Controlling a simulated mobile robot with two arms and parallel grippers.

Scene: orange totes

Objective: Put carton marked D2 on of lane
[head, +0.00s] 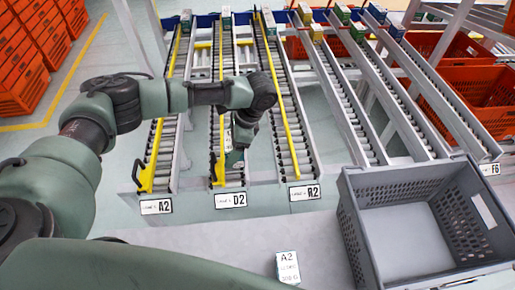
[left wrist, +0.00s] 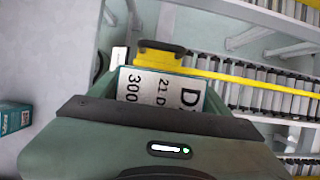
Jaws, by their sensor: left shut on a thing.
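My left gripper (head: 236,158) is shut on the carton marked D2, over the front end of the lane labelled D2 (head: 230,200). In the left wrist view the carton's white top (left wrist: 160,88) shows black print, partly cut off by the gripper body. The carton is hard to make out in the head view behind my arm and gripper. Whether it touches the rollers, I cannot tell. The lane has rollers and a yellow rail (head: 221,100) along its left side. My right gripper is not in view.
A carton marked A2 (head: 288,267) stands on the grey surface in front. A grey crate (head: 405,190) stands at the right, looking empty. Lanes A2 (head: 157,207) and R2 (head: 304,193) flank lane D2. Small cartons sit at the lanes' far ends. Orange totes (head: 30,60) are stacked at the left.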

